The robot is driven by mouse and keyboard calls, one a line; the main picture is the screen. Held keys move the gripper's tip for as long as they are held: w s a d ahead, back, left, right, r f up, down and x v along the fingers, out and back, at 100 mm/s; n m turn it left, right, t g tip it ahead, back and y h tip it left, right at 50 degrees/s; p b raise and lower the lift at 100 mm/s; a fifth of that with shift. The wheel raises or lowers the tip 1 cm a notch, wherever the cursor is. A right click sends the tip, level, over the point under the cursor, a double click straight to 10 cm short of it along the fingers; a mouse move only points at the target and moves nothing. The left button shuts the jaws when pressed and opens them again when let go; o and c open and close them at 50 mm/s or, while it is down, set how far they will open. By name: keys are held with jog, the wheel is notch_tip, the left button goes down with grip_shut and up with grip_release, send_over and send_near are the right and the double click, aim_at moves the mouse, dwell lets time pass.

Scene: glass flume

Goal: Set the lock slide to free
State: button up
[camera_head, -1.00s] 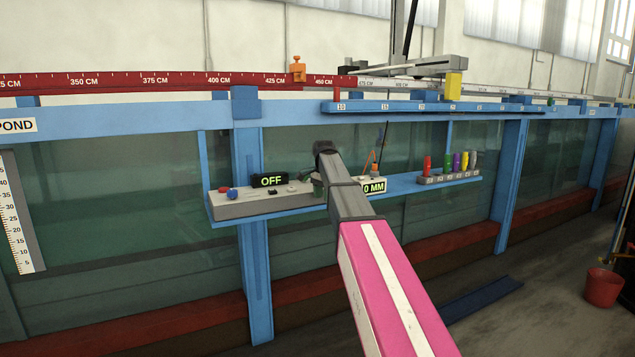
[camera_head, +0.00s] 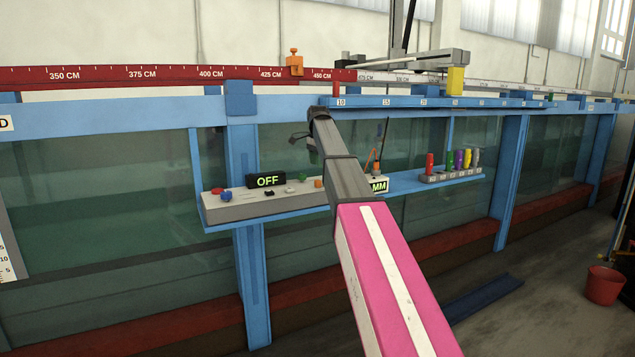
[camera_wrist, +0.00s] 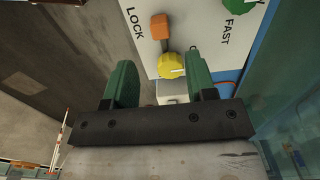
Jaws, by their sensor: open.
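The lock slide is an orange block (camera_wrist: 160,27) beside the printed word LOCK on a pale panel, at the top of the wrist view. An orange piece, likely the same slide, shows at the right end of the grey control box (camera_head: 265,204) in the head view. My gripper (camera_wrist: 162,68) is open and empty, its two green fingers spread. It shows small and dark above the box's right end in the head view (camera_head: 304,143). In the wrist view the slide lies beyond the fingertips, apart from them. The word for the other position is not readable.
A yellow knob (camera_wrist: 171,65) sits just below the slide, between the fingers in the wrist view. A green knob (camera_wrist: 238,5) marked FAST is at upper right. An OFF display (camera_head: 266,180) stands on the box. Colored cylinders (camera_head: 452,162) stand farther right on the blue shelf.

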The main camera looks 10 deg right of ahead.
aim_at(318, 181)
notch_tip(318, 181, down, 8)
jog(key=shift+f, duration=0.1)
dwell(0.4)
